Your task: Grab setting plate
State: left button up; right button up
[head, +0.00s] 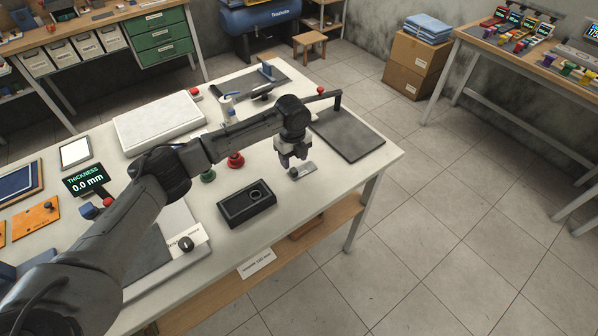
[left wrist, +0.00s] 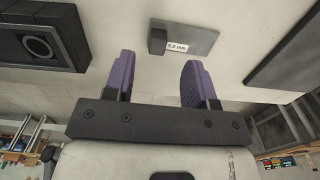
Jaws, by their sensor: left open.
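The setting plate (head: 306,168) is a small grey plate with a dark block at one end, lying flat on the white workbench near its front right part. In the left wrist view the plate (left wrist: 200,38) shows a white label reading 5.0 mm. My left gripper (head: 290,160) hangs above the plate in the head view and partly overlaps it. In the left wrist view the gripper's two purple-padded fingers (left wrist: 157,75) are apart with nothing between them, and the plate appears beyond their tips. My right gripper is in neither view.
A black block with a round recess (head: 246,203) lies left of the plate. A dark flat pad with a handle (head: 352,138) lies to its right. A display (head: 86,180) reads thickness 0.0 mm. Bare bench surrounds the plate.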

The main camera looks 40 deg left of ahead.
aim_at(294, 170)
pick_arm(q)
jog(key=shift+s+d+f+b, duration=0.15)
jog(key=shift+f+b, duration=0.3)
jog(key=shift+f, duration=2.15)
jog(key=shift+c, duration=0.3)
grip_shut()
